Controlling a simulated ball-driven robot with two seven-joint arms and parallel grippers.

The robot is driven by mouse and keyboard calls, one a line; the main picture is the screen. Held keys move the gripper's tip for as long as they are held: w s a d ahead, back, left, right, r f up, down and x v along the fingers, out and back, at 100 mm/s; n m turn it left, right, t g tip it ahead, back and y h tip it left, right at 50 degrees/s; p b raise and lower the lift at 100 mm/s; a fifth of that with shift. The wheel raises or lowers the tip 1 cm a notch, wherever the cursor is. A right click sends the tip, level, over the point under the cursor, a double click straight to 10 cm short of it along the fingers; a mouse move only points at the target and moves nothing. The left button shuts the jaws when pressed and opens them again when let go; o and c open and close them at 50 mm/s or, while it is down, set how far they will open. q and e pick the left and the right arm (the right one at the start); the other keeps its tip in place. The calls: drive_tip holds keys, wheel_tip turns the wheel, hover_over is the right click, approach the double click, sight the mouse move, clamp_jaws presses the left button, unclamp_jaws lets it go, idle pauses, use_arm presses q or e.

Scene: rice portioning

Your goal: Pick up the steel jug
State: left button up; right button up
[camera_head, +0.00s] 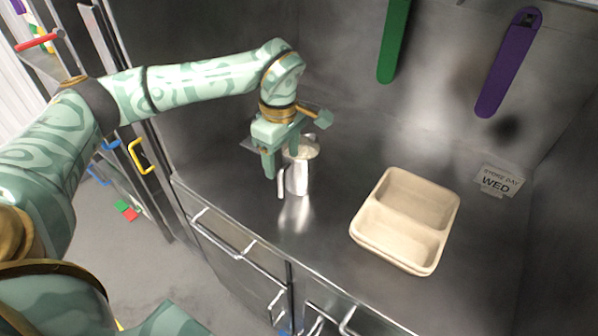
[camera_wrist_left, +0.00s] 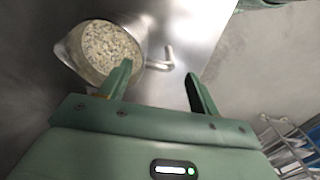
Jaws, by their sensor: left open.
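The steel jug (camera_head: 300,178) stands upright on the steel counter, with its handle on its left side in the head view. In the left wrist view the jug (camera_wrist_left: 72,48) is at upper left, filled with speckled rice. Its handle (camera_wrist_left: 168,58) appears in the gap between the finger directions, just beyond the tips. My left gripper (camera_head: 281,160) is open, pointing down at the jug's handle side, and partly covers the jug. The left wrist view also shows its two fingers (camera_wrist_left: 158,70) apart with nothing gripped. Whether a finger touches the jug cannot be told. My right gripper is not in view.
A beige two-compartment tray (camera_head: 366,243) sits empty to the right of the jug on the steel counter (camera_head: 320,240). A label reading WED (camera_head: 497,181) is at the back right. Green (camera_head: 394,40) and purple (camera_head: 508,62) strips hang on the wall. Counter between jug and tray is clear.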

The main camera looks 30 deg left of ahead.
sight(283, 167)
use_arm(q)
wheel_tip(283, 167, down, 4)
drive_tip(key=shift+d+r+b, duration=0.1)
drive_tip(key=shift+b, duration=0.25)
drive_tip(key=c, duration=1.2)
drive_tip(key=shift+r, duration=0.1)
clamp_jaws()
drive_tip(key=shift+r, duration=0.1)
